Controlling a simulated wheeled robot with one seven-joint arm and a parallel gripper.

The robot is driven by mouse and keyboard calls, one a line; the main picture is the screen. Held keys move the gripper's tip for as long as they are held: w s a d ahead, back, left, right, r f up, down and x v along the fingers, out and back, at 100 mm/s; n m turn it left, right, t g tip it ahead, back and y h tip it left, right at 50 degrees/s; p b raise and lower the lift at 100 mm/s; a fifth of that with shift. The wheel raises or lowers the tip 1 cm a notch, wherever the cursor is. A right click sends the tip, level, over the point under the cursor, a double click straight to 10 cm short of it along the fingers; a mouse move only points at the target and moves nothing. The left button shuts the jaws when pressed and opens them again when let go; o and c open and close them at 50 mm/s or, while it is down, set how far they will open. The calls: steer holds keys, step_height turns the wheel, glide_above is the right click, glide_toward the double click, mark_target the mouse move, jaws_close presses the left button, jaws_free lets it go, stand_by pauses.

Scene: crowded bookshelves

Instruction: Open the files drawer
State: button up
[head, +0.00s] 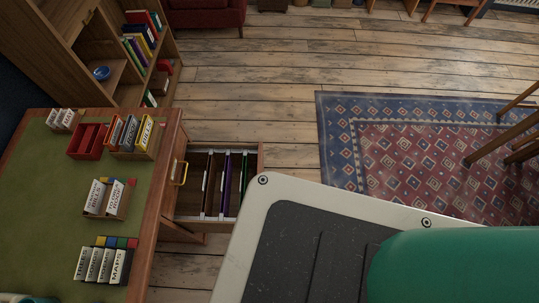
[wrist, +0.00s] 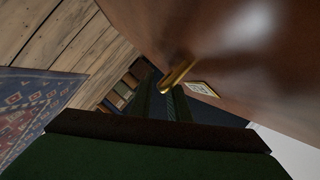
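The files drawer (head: 250,158) stands pulled out from the right side of the green-topped desk. Several upright files (head: 226,185) show inside it. In the wrist view a brass handle (wrist: 176,74) sticks out from a reddish-brown wooden front (wrist: 225,50), with a small framed label (wrist: 203,89) beside it. My gripper (wrist: 164,97) has its two dark fingers at this handle, and the handle's end shows between them. Whether they press on it I cannot tell. In the head view my gripper is hidden. Another brass handle (head: 181,173) shows on the desk's right side above the drawer.
The desk (head: 60,180) holds file boxes and a red tray (head: 88,141). A bookshelf (head: 125,80) stands behind it. A patterned rug (head: 420,150) lies at the right near wooden chair legs (head: 500,145). Bare wooden floor (head: 250,90) is clear beyond the drawer.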

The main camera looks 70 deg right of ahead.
steer(key=v, duration=1)
steer(key=shift+s+a, duration=0.25)
steer(key=shift+a, duration=0.05)
